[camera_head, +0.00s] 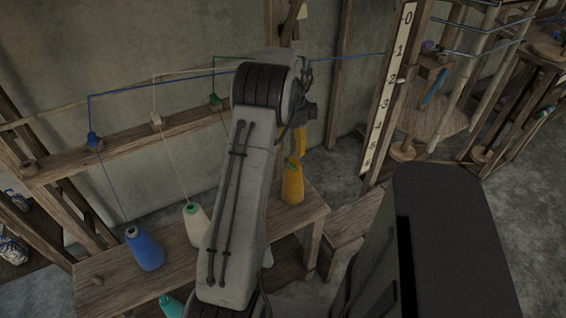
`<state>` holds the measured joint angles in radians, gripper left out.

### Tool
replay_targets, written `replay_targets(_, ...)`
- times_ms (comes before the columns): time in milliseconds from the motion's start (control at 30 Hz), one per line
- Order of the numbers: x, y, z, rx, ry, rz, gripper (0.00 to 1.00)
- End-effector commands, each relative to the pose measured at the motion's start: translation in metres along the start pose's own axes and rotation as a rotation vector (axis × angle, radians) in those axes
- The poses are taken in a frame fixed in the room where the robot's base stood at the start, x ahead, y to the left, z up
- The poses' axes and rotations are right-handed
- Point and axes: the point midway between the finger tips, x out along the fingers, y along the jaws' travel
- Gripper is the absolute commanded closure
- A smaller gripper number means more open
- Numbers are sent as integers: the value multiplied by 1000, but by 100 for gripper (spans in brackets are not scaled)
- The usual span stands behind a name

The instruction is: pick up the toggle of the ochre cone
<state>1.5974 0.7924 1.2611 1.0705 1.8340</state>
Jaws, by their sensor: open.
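The ochre cone (292,186) stands on the wooden bench, right of my arm. A yellow-ochre piece (298,141) shows just above its tip, below the end of my arm. I cannot tell whether this piece is the toggle, and no other ochre toggle is visible. My gripper (306,114) is open, small and mostly hidden behind my forearm and wrist. It is above the ochre cone; whether it touches anything cannot be seen.
Blue (144,250) and cream (196,225) cones stand on the bench (110,268). Their blue (94,142) and cream (156,121) toggles, and a green toggle (215,101), line the rail (130,152). Threads run above. A numbered post (388,90) and loom frame stand right.

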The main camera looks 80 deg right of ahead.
Motion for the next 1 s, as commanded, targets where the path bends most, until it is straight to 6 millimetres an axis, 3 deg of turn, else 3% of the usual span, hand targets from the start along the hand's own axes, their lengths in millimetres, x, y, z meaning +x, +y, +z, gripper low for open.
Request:
replay_targets(200, 0, 4, -1, 308, 6, 14, 40)
replay_targets(400, 0, 4, -1, 463, 9, 16, 40)
replay_targets(833, 29, 6, -4, 504, 10, 18, 40)
replay_targets(1000, 49, 8, -9, 504, 11, 20, 40)
